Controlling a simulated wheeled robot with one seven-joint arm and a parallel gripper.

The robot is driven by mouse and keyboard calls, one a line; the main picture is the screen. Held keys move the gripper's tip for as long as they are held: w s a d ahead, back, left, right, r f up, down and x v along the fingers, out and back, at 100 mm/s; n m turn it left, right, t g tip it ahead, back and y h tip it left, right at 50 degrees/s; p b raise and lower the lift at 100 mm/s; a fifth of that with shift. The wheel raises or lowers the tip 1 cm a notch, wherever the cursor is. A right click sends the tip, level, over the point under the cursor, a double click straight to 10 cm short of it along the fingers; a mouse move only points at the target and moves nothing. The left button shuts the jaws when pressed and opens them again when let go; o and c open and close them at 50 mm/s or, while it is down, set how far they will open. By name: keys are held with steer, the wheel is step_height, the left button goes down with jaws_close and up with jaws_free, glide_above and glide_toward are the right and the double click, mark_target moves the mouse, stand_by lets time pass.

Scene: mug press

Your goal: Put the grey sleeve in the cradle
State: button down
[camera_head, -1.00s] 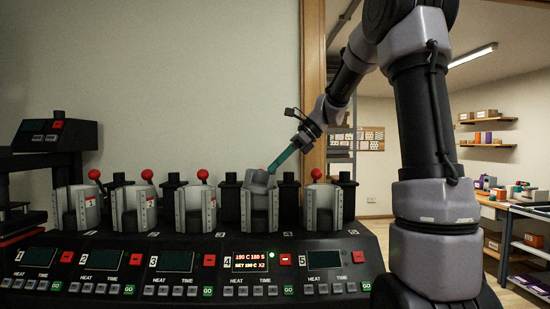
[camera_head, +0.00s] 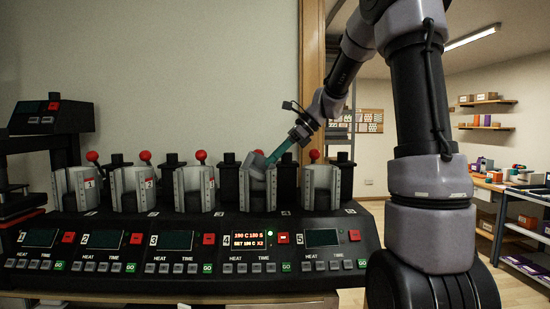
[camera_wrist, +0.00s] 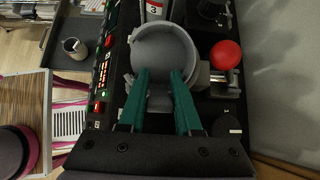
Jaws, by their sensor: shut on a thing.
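The grey sleeve (camera_head: 256,163) is at the top of the fourth cradle (camera_head: 258,191) of the press row, leaning a little. In the wrist view the sleeve (camera_wrist: 163,52) shows as a grey round shape within the cradle's rim (camera_wrist: 192,112). My gripper (camera_head: 271,160) comes down from the upper right, with teal fingers shut on the sleeve. In the wrist view the fingertips (camera_wrist: 160,74) overlap the sleeve's near side. How deep the sleeve sits is hidden.
Cradles with red-knobbed levers stand on both sides, the third (camera_head: 195,188) to the left and the fifth (camera_head: 320,186) to the right. The fourth cradle's red knob (camera_wrist: 225,55) is close beside the rim. The control panel's display (camera_head: 254,240) is lit below.

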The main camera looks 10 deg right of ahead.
steer(key=c, duration=0.6)
jaws_free()
steer(key=shift+s+a+f, duration=0.25)
steer(key=shift+a+f, duration=0.25)
steer(key=shift+f, duration=0.15)
steer(key=shift+o, duration=0.4)
steer(key=shift+w+a+f, duration=0.1)
steer(key=shift+w+a, duration=0.05)
steer(key=shift+w+d+r, duration=0.1)
steer(key=shift+d+r, duration=0.25)
steer(key=v, duration=1)
steer(key=shift+r, duration=0.2)
steer(key=shift+w, duration=0.1)
